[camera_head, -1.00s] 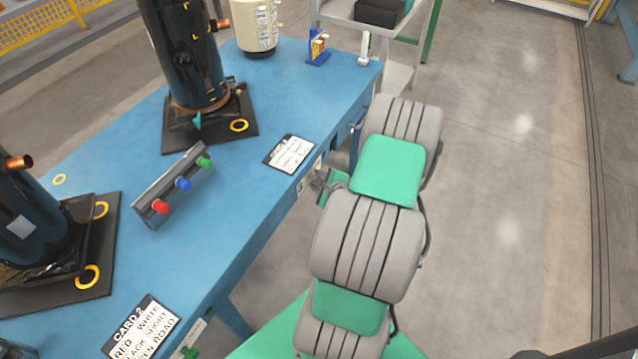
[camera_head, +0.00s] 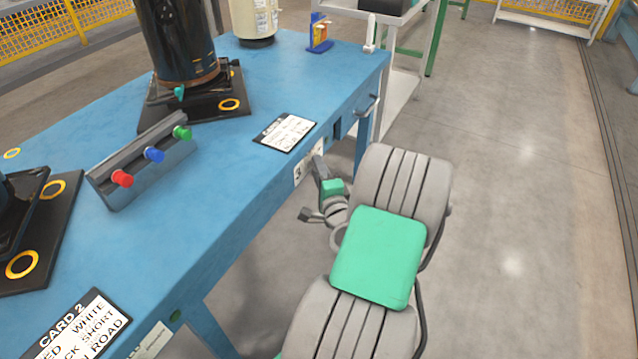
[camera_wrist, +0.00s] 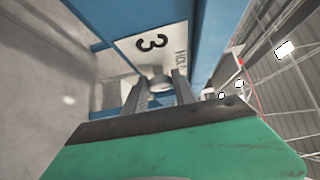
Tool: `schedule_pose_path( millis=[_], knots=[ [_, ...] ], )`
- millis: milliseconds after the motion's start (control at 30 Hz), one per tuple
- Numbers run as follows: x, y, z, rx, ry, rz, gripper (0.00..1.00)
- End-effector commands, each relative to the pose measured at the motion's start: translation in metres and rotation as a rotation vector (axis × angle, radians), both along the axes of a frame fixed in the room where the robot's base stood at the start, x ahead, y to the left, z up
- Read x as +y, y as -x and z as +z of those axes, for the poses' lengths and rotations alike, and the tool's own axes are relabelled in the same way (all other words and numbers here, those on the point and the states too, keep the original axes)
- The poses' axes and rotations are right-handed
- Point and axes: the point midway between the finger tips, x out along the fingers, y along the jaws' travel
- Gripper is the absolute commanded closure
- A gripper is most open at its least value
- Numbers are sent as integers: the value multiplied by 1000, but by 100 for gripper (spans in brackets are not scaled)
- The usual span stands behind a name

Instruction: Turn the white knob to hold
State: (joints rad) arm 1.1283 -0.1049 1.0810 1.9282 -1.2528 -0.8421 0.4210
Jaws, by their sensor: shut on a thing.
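The white knob (camera_wrist: 160,82) sits on a pale plate marked with a large 3 (camera_wrist: 153,42) on the bench's front face. Part of a word, seemingly HOLD, shows at the plate's right side. My gripper (camera_wrist: 158,88) has one finger on each side of the knob and is shut on it. The fingers hide part of the knob, and I cannot tell which way it points. In the head view my gripper (camera_head: 318,163) is at the bench's front edge, below a white card (camera_head: 285,132); the knob is hidden there.
The blue bench (camera_head: 225,185) carries a black compressor (camera_head: 178,45), a rail with red, blue and green knobs (camera_head: 148,165), and CARD 2 (camera_head: 80,325) near its front edge. A grey cart (camera_head: 408,45) stands behind. The floor at right is clear.

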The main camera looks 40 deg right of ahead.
Motion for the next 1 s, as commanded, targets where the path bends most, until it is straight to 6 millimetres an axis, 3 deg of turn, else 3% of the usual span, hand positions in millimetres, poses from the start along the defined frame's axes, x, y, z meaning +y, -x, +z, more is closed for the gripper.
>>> schedule_pose_path(
  millis=[633,667,900,1000],
  knots=[
    [0,0,-1,-18,52,1,100],
    [0,0,-1,-17,51,1,66],
    [0,0,-1,-18,51,1,46],
    [0,0,-1,-18,51,1,46]
  ],
)
